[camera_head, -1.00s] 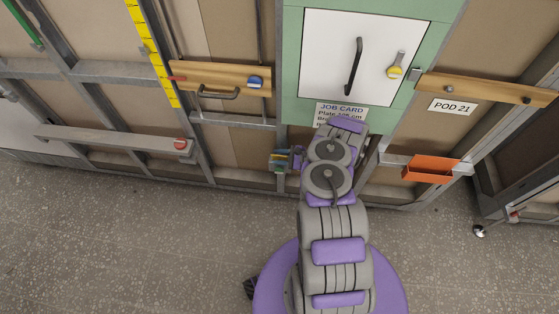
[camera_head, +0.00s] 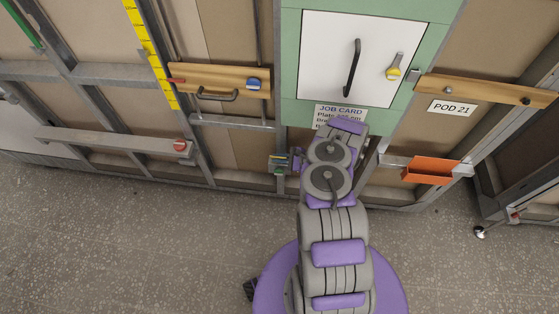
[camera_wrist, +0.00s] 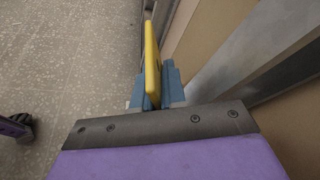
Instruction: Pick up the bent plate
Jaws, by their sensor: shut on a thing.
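The bent plate (camera_wrist: 152,62) shows in the wrist view as a thin yellow piece, seen nearly edge-on. My gripper (camera_wrist: 155,88) has its blue fingers on either side of this piece and is shut on it. The bend in the plate cannot be made out from this angle. In the head view my gripper (camera_head: 280,162) is small, low in front of the frame wall and left of my arm. My arm and the small size hide most of the grip there.
The frame wall carries a wooden rail with a black handle (camera_head: 217,96), a white cabinet door (camera_head: 330,60), a job card (camera_head: 340,115) and an orange tray (camera_head: 430,171). A grey rail (camera_head: 110,142) runs low at left. The speckled floor (camera_head: 120,240) is clear at left.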

